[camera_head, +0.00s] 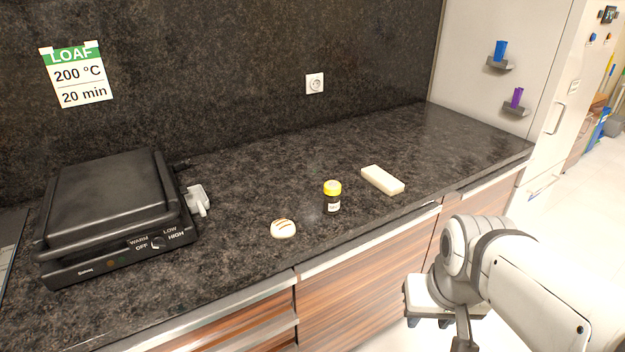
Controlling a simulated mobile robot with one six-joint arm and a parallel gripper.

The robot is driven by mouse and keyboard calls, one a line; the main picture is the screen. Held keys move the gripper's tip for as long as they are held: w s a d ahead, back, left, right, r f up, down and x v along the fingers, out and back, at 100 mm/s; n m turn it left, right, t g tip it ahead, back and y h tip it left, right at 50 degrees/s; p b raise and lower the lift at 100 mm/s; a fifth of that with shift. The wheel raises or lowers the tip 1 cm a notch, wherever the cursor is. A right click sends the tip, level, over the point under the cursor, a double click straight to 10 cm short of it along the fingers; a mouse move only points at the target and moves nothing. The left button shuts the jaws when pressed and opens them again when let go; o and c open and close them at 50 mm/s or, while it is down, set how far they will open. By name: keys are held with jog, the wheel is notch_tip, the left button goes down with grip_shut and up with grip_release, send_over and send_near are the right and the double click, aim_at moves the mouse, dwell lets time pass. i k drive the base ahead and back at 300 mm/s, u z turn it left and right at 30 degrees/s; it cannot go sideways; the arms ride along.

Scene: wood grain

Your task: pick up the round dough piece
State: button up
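The round dough piece (283,228) is small and pale with darker stripes across its top. It lies on the dark stone countertop (240,245), close to the front edge and left of a small jar. Nothing touches it. My gripper (437,318) seems to be at the lower right, in front of the counter and below its top, well to the right of the dough piece. My white arm partly hides it, and I cannot make out whether its fingers are open or shut.
A dark jar with a yellow lid (332,197) stands right of the dough, and a pale rectangular block (382,180) lies farther right. A black contact grill (110,215) fills the left. The counter between grill and dough is clear. A wall socket (314,83) is behind.

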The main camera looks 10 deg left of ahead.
aim_at(283, 228)
jog(key=u, duration=0.15)
jog(key=i, duration=0.85)
jog(key=u, duration=0.55)
